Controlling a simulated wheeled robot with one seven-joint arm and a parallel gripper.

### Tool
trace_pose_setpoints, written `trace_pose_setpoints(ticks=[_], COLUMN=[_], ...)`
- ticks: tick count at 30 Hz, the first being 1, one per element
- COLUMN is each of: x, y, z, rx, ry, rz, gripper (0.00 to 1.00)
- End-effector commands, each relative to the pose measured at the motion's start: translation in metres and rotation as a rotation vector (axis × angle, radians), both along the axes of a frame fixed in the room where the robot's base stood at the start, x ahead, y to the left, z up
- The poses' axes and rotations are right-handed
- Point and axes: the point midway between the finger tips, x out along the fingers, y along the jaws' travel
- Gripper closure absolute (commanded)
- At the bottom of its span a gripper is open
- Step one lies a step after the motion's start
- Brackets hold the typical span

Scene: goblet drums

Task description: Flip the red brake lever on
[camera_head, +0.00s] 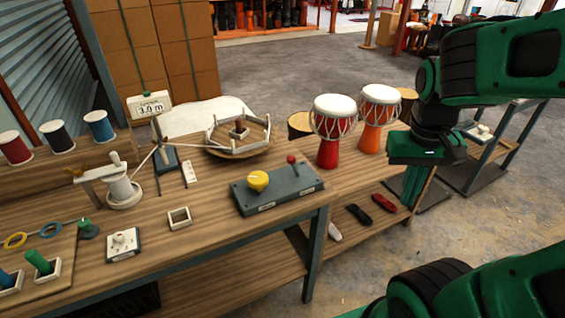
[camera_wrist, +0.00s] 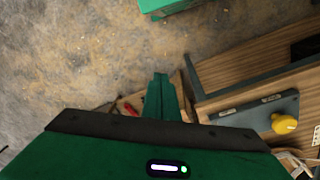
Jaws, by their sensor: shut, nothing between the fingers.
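A grey control box (camera_head: 268,200) lies on the wooden workbench near its front right edge. A small red-knobbed lever (camera_head: 291,159) stands upright at its back right. A yellow knob (camera_head: 258,181) sits at its left. The box (camera_wrist: 232,113) and the yellow knob (camera_wrist: 284,124) also show at the right of the wrist view, where I cannot make out the red lever. My green gripper (camera_head: 413,198) points down, right of the box and apart from it, past the bench's right end. Its fingers (camera_wrist: 161,80) are together and empty in the wrist view.
Red (camera_head: 333,118) and orange (camera_head: 376,112) goblet drums stand behind and right of the box. A round wooden frame (camera_head: 238,150) sits behind it. A lower shelf holds a red object (camera_head: 384,202) and a black one (camera_head: 358,214). Open floor lies right of the bench.

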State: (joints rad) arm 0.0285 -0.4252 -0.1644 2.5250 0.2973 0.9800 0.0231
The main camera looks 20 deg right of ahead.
Motion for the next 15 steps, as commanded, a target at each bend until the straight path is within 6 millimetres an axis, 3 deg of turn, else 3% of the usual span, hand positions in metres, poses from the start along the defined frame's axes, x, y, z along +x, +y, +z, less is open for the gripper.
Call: trace_pose_setpoints(ticks=[8, 15], x=[0.063, 0.113], y=[0.03, 0.073], z=[0.003, 0.006], rx=[-0.129, -0.231], ry=[-0.036, -0.099], rz=[0.138, 0.261], gripper=[1.0, 1.0])
